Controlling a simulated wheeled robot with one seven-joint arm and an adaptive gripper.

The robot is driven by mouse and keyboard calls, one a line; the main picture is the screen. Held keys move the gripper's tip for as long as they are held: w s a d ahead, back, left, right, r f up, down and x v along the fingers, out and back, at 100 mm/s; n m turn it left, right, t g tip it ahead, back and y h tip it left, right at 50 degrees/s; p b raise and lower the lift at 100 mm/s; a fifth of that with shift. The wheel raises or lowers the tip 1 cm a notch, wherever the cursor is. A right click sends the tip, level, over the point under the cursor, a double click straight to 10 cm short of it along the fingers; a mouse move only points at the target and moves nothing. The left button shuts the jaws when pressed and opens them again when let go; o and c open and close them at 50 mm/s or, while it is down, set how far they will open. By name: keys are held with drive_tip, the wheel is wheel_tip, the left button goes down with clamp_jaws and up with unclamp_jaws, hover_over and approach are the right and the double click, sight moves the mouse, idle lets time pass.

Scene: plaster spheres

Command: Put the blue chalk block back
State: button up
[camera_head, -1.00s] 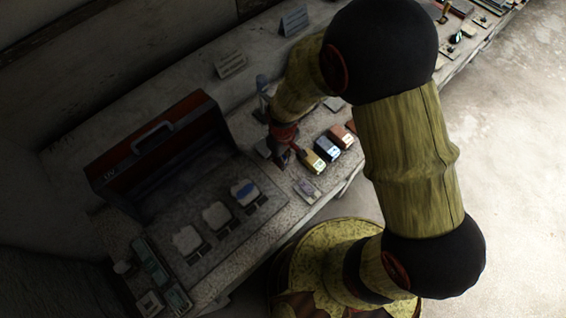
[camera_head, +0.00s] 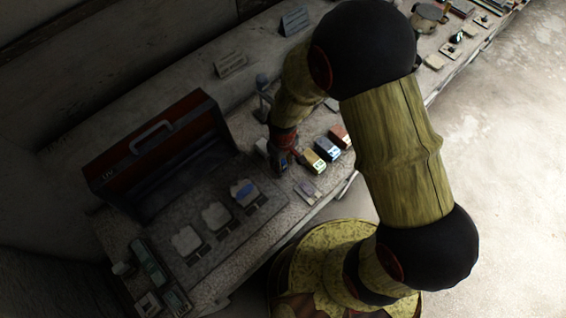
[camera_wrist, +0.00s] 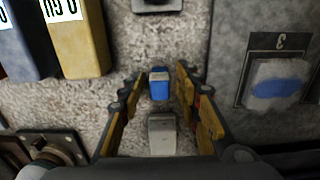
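A small blue chalk block (camera_wrist: 159,84) stands on the speckled stone top in the wrist view, between the tips of my gripper (camera_wrist: 168,76). The left finger is close beside it; a gap shows on its right. The fingers are apart, and I cannot make out firm contact. A pale grey block (camera_wrist: 162,134) sits nearer the palm, between the fingers. In the head view my gripper (camera_head: 283,160) is low over the bench, left of the coloured boxes, and the blue block cannot be made out there.
Labelled yellow (camera_head: 314,162) and blue (camera_head: 328,148) boxes stand close to my gripper. A plate marked 3 (camera_wrist: 280,84) holds a pale piece with a blue patch. A red case (camera_head: 158,150) stands behind the plates. Bare stone lies around the blue block.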

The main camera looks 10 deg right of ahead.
wheel_tip(320, 180, up, 13)
drive_tip(key=p, duration=0.2)
wheel_tip(320, 180, up, 8)
drive_tip(key=m+t, duration=0.1)
drive_tip(key=m, duration=0.1)
hover_over(283, 162)
drive_tip(key=d, duration=0.3)
drive_tip(key=s+d+r+m+t, duration=0.2)
drive_tip(key=s+d+r, duration=0.2)
drive_tip(key=r, duration=0.5)
drive_tip(key=s+d+r+m+t, duration=0.2)
drive_tip(key=s+d+r, duration=0.3)
drive_tip(key=s+r, duration=0.3)
wheel_tip(283, 162, up, 2)
drive_tip(key=shift+s+r+m+t, duration=0.2)
drive_tip(key=shift+r+m+t, duration=0.1)
drive_tip(key=shift+m, duration=0.1)
wheel_tip(283, 162, down, 8)
drive_tip(key=b, duration=0.7)
drive_tip(key=shift+r, duration=0.2)
